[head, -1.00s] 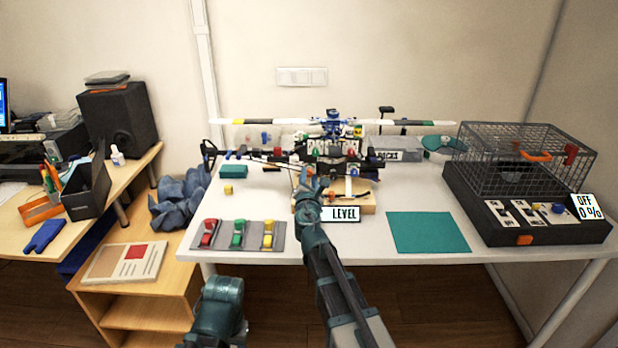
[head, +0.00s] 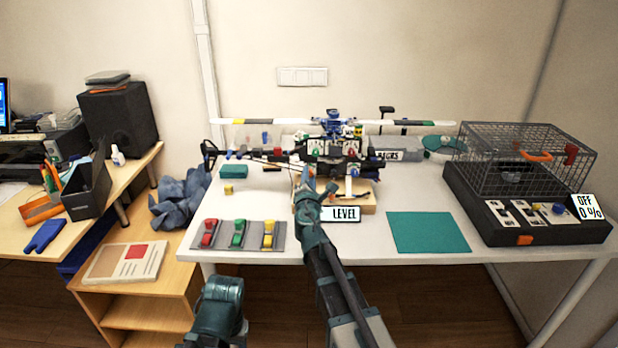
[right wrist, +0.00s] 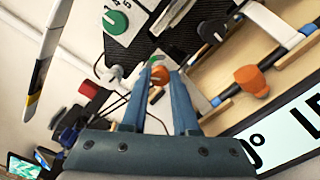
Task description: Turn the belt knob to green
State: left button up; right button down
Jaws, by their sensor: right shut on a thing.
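The helicopter model (head: 333,152) stands at the back of the white table, on or behind a wooden stand with a LEVEL display (head: 342,214). My right gripper (head: 307,172) reaches up to its front. In the right wrist view, my right gripper (right wrist: 160,72) is shut on a small orange knob (right wrist: 158,76) between its fingertips. A green knob (right wrist: 116,22) on a white plate and a larger orange knob (right wrist: 250,79) are nearby. No belt label or green mark is readable at the held knob. My left arm shows only at the bottom, its fingers out of sight.
A grey strip with red, green and yellow clips (head: 238,235) lies front left. A teal mat (head: 429,232) lies right of the stand. A wire cage (head: 526,160) on a black base with an OFF 0% display (head: 587,206) stands at the right.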

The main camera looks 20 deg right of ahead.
jog(key=m, duration=0.4)
jog(key=shift+m, duration=0.3)
jog(key=m, duration=0.4)
jog(key=shift+m, duration=0.4)
jog(key=c, duration=0.7)
grip_release()
